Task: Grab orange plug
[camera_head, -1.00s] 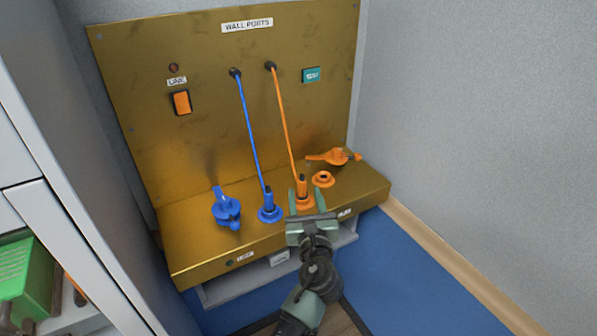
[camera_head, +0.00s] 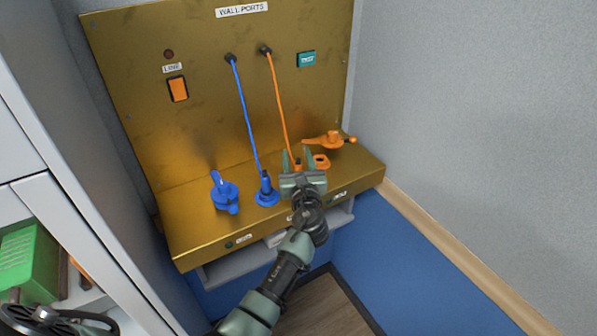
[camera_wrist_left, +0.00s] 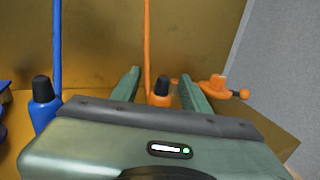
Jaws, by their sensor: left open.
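The orange plug (camera_head: 298,166) stands upright at the end of an orange cable (camera_head: 279,110) on the brass ledge. It also shows in the left wrist view (camera_wrist_left: 160,90), its black top between my two fingers, its lower part hidden by my gripper's body. My left gripper (camera_head: 297,158) is open, with one finger on each side of the plug. I cannot tell whether either finger touches it. My right gripper is not in view.
The blue plug (camera_head: 265,187) stands close to the left. A blue lever (camera_head: 225,193) is farther left. An orange lever (camera_head: 328,140) and an orange socket ring (camera_head: 321,161) lie to the right. The brass panel (camera_head: 200,130) rises behind.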

